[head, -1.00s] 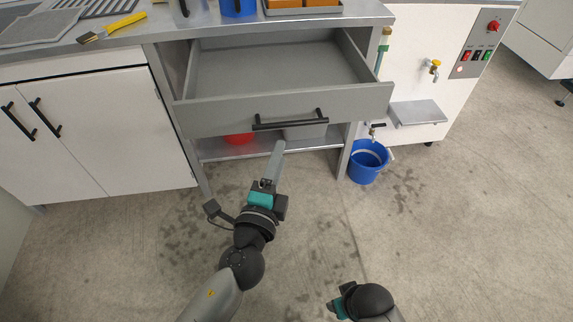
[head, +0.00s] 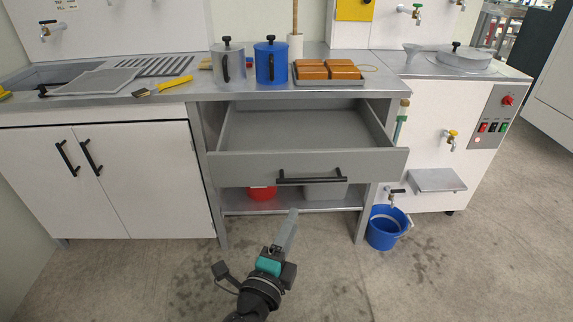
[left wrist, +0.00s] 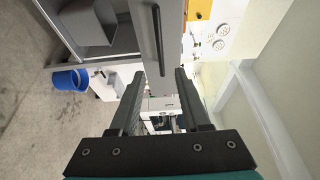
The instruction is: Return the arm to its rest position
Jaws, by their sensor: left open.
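My left gripper (head: 290,222) is in front of the counter, below the handle of the open grey drawer (head: 240,168). In the left wrist view the two fingers of the left gripper (left wrist: 160,92) stand apart with nothing between them. The drawer's black handle (head: 311,177) shows above the gripper in the head view, apart from it. The drawer is pulled out and its visible inside is empty. My right gripper is not in view.
A blue bucket (head: 384,232) stands on the floor right of the counter leg. A red bowl (head: 262,193) and a grey bin (head: 325,191) are on the lower shelf. Pots (head: 271,64) and a tray of orange-brown blocks (head: 328,72) stand on the counter. The front floor is clear.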

